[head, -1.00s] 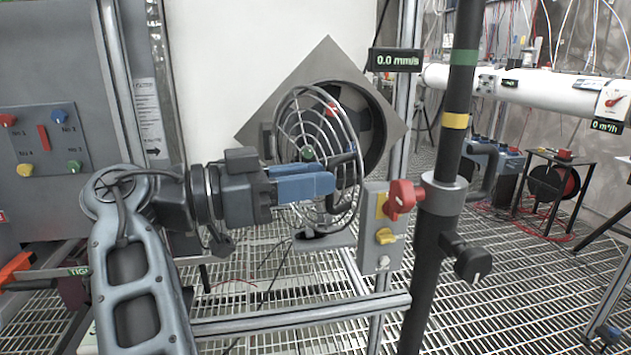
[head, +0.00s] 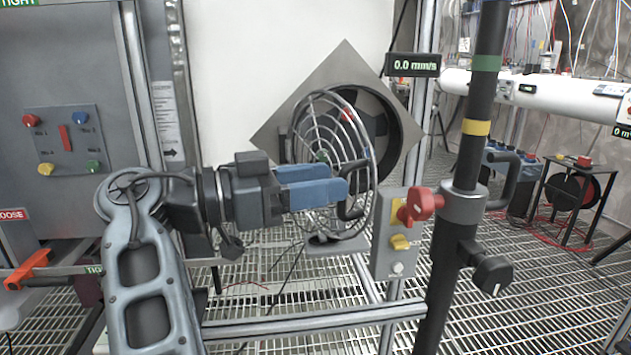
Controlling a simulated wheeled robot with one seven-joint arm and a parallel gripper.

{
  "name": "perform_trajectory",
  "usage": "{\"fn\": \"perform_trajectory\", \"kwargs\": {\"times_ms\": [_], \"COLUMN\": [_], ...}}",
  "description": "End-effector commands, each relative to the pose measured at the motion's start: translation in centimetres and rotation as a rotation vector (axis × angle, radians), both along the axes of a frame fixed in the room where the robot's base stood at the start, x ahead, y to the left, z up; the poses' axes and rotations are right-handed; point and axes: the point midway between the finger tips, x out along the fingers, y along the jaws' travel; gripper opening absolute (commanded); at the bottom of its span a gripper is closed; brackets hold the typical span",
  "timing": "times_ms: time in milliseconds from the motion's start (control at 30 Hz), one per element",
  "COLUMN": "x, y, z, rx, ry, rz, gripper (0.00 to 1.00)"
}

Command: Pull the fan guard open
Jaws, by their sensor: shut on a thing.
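The fan guard (head: 323,125) is a round wire cage in the middle of the head view. It stands swung out at an angle from the square grey fan plate (head: 277,133), with a gap between them on the right side. The dark round fan opening (head: 392,130) shows behind it. My gripper (head: 345,188) has blue fingers and is at the guard's lower right part. It is shut on the guard's dark handle (head: 352,207), which is partly hidden by the fingers.
A grey switch box (head: 385,262) is just below right. A metal rail (head: 310,321) crosses the front. Floor grating lies beyond.

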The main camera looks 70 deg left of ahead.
Motion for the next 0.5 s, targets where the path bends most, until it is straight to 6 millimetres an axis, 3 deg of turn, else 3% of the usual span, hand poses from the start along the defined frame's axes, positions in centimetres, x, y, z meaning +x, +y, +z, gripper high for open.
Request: {"fn": "perform_trajectory", "kwargs": {"times_ms": [167,500], "x": [-1.0,-6.3], "y": [0.2,-0.1], "z": [0.2,0.1], "rx": [0.001,0.000], "ry": [-0.004,-0.003], "rz": [0.010,0.010], "gripper": [0.38,0.38]}}
